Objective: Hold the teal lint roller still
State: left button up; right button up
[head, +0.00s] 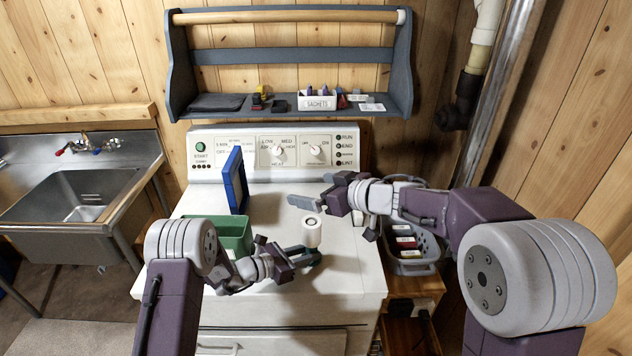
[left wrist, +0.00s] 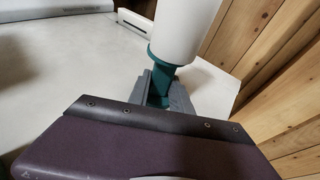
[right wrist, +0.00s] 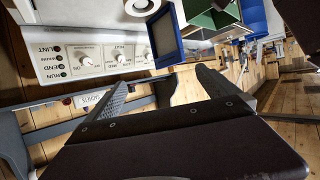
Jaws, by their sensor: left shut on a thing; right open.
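The lint roller (head: 312,233) stands roughly upright over the white machine top, its white roll uppermost with the open end facing up. In the left wrist view its white roll (left wrist: 187,32) and teal handle (left wrist: 160,88) show. My left gripper (head: 308,257) is shut on the teal handle, below the roll; the fingers hide part of the handle. My right gripper (head: 305,202) is open and empty above the machine top, beyond the roller and apart from it. Its spread fingers (right wrist: 160,95) show in the right wrist view with nothing between them.
A green bin (head: 233,236) and an upright blue-framed panel (head: 238,180) stand left on the machine top (head: 270,215). The control panel (head: 270,150) and a blue-grey shelf (head: 290,56) are behind. A grey basket (head: 418,262) stands at the right, a sink (head: 75,200) at the left.

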pick_arm(q)
jog(key=o, duration=1.1)
pick_arm(e)
notch_tip(320, 180, up, 2)
jog(key=shift+r, duration=0.1)
pick_arm(q)
jog(key=shift+a, duration=0.1)
